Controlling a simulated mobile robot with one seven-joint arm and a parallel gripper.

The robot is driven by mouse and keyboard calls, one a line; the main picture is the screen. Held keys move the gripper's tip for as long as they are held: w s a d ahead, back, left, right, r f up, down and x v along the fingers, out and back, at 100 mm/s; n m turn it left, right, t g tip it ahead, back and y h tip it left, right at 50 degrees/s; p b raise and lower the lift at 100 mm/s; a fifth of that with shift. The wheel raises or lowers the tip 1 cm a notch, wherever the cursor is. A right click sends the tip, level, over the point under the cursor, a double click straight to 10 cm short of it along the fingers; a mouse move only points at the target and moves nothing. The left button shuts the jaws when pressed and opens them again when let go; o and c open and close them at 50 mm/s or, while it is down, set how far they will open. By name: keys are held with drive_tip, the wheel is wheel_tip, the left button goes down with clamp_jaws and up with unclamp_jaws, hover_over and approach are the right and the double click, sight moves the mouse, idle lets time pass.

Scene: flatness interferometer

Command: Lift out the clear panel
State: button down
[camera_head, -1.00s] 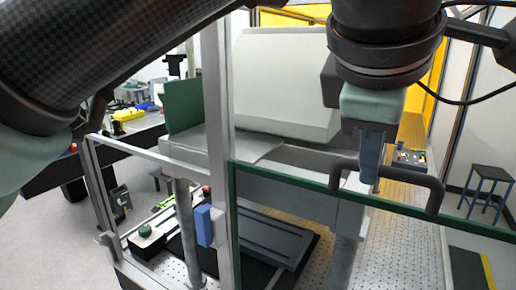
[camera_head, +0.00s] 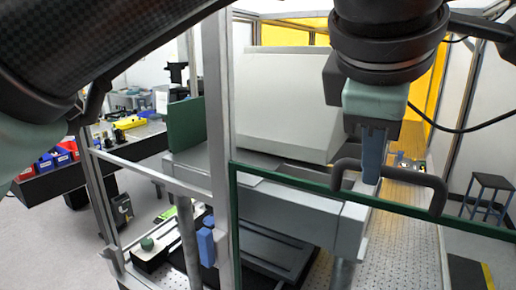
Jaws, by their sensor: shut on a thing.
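The clear panel (camera_head: 300,181) is see-through, with a thin dark green edge and a dark grey bar handle (camera_head: 436,190) on its top edge. It stands upright in front of the instrument, its left edge beside a grey metal post. Its lower part runs out of the picture. My gripper (camera_head: 373,168) points down from the upper right. Its bluish fingers are shut on the middle of the handle, covering part of it.
The grey post (camera_head: 217,130) and a lower rail (camera_head: 150,172) frame the enclosure at left. Behind the panel is the instrument with a large white cover (camera_head: 285,105). A bench (camera_head: 95,168) with bins is at left, a stool (camera_head: 488,190) at right.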

drive_tip(key=shift+r+p, duration=1.45)
drive_tip(key=shift+r, duration=0.55)
drive_tip(key=shift+s, duration=0.1)
